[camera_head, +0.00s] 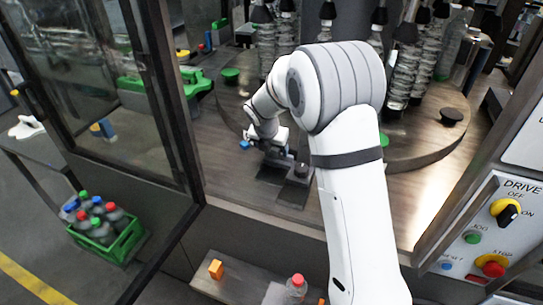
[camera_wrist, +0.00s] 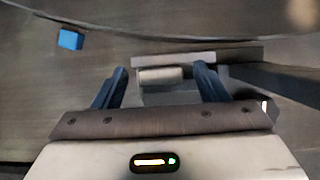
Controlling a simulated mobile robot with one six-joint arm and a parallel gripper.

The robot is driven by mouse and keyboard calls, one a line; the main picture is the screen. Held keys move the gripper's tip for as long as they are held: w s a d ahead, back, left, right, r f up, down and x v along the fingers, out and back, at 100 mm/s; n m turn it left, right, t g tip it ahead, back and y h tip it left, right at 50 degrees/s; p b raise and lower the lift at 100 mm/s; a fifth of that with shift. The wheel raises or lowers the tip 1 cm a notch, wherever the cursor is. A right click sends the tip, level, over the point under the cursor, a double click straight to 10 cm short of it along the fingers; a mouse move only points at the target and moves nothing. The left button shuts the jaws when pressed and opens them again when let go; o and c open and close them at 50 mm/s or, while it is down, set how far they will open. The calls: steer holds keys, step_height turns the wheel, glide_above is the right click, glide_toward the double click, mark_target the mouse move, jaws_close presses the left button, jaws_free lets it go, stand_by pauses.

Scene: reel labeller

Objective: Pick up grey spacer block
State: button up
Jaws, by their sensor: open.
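A light grey block (camera_wrist: 162,76), which looks like the spacer block, lies between and ahead of my fingertips in the wrist view. My gripper (camera_wrist: 160,72) is open, with one blue finger on either side of the block and a gap on both sides. I cannot tell how far above the surface the fingertips are. In the head view the end of my arm is small over the machine deck, and I cannot make out the block there.
A small blue block (camera_wrist: 70,39) lies left of the gripper. A grey bar (camera_wrist: 195,58) stands just behind the grey block. The round turntable (camera_head: 430,150) with bottles is close behind. The glass door frame (camera_head: 180,120) stands open at left.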

steer(key=c, duration=1.2)
steer(key=shift+o, duration=0.2)
